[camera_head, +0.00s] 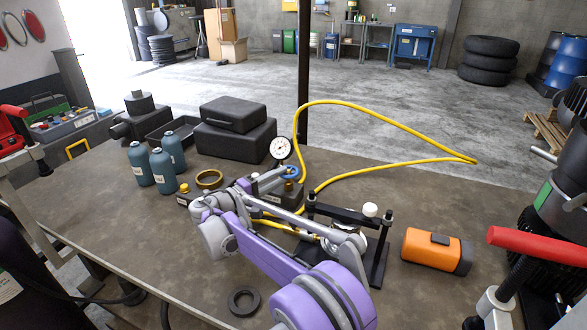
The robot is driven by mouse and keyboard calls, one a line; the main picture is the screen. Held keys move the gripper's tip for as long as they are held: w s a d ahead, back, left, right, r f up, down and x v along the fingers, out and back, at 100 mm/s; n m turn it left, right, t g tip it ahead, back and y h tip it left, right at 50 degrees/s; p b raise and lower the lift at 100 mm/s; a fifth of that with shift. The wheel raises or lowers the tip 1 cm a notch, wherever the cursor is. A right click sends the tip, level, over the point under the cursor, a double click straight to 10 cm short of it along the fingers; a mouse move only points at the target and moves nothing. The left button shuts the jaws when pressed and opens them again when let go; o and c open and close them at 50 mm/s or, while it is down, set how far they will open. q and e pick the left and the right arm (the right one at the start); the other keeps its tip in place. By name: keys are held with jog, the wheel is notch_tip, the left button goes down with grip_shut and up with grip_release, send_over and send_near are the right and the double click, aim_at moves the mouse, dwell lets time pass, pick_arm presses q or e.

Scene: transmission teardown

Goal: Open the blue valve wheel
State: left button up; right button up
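The blue valve wheel (292,172) sits just below the white dial gauge (281,149), on a dark hydraulic pump block (289,193) in the middle of the bench. It is small and partly covered in the head view. My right gripper (272,178) is at the wheel's left side, at the end of my purple and grey arm. Its fingertips are close to the wheel, but I cannot tell whether they touch it. The finger gap is too small to read. My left gripper is not in view.
A yellow hose (390,124) loops right from the gauge area. A dark post (303,70) stands behind.

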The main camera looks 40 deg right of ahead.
aim_at(297, 168)
jog(key=d, duration=0.7)
jog(key=shift+w, duration=0.25)
grip_shut()
